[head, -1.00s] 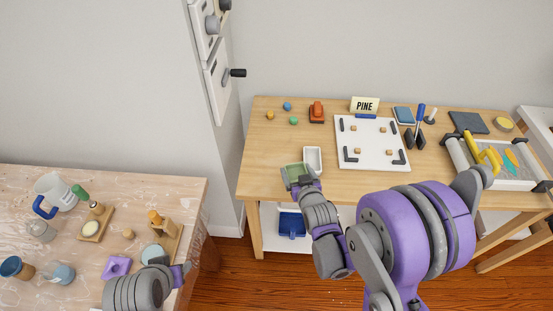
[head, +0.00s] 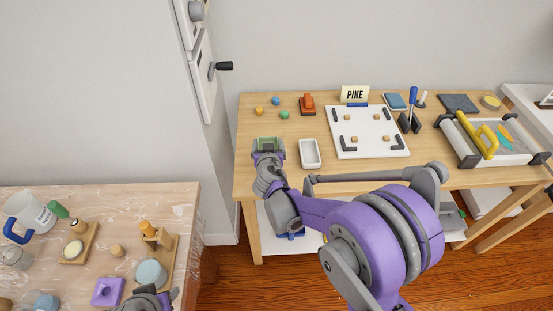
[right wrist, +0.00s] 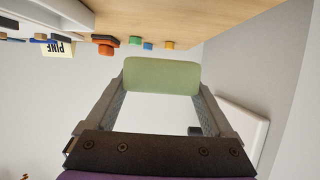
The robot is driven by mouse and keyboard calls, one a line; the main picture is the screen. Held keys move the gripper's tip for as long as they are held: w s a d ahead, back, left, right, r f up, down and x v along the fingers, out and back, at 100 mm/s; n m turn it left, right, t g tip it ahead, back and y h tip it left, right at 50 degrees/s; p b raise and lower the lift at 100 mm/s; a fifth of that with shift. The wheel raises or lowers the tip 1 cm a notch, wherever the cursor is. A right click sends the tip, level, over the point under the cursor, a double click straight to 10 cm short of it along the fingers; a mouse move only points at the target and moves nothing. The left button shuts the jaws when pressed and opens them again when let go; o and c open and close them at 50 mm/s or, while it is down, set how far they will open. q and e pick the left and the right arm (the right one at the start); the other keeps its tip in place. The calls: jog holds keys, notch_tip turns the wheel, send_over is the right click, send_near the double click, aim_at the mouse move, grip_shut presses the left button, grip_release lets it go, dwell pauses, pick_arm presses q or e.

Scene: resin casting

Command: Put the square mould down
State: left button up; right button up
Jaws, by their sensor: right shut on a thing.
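The square mould, a pale green block (head: 268,142), is in my right gripper (head: 268,148), over the near left part of the pine table (head: 250,180). In the right wrist view the green mould (right wrist: 162,74) sits between the two fingertips (right wrist: 162,88), and the fingers are shut on it. I cannot tell whether its underside touches the table. My left gripper (head: 150,300) shows only in part at the bottom left, by the work table; its jaws cannot be made out.
A white dish (head: 310,153) lies just right of the mould. A white board (head: 370,145) lies further right.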

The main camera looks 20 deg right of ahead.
notch_tip(320, 180, down, 7)
jog(key=shift+b, duration=0.45)
jog(key=o, duration=1.1)
